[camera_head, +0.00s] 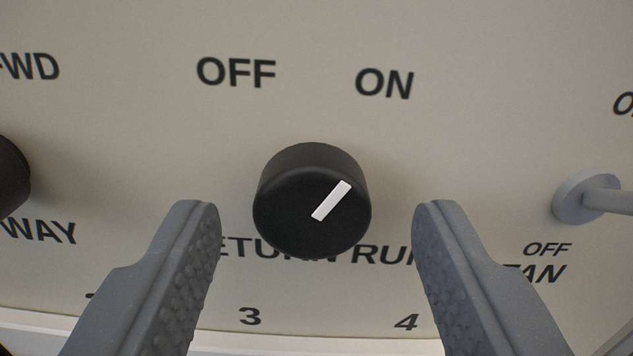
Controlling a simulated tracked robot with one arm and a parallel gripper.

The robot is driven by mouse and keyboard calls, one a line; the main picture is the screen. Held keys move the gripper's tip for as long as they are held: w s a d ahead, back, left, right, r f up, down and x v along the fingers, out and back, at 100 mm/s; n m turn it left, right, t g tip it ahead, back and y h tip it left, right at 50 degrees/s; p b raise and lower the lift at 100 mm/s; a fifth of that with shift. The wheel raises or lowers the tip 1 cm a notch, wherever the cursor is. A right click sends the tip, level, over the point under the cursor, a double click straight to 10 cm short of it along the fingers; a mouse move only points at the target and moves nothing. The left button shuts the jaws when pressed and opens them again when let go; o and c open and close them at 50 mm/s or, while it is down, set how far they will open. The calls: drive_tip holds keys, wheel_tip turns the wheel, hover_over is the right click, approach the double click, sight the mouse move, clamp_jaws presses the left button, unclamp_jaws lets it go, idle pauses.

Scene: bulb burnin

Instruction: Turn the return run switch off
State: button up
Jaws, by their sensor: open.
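The return run switch (312,203) is a black round knob in the middle of the view, on a beige panel. Its white pointer mark slants up and to the right, toward the ON label (384,83). The OFF label (236,73) is up and to the left of the knob. The RETURN RUN lettering below the knob is partly hidden by the knob and by my fingers. My gripper (317,215) is open, with one grey finger at the left of the knob and one at the right. Gaps show between the knob and both fingers.
Another black knob (10,176) is cut off at the left edge, by the FWD and WAY lettering. A grey lever switch (592,198) sticks out at the right, near an OFF and FAN label. Panel numbers 3 and 4 show below, above the panel's lower edge.

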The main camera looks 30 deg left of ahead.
drive_tip(key=shift+w+a, duration=0.25)
drive_tip(key=shift+w, duration=0.1)
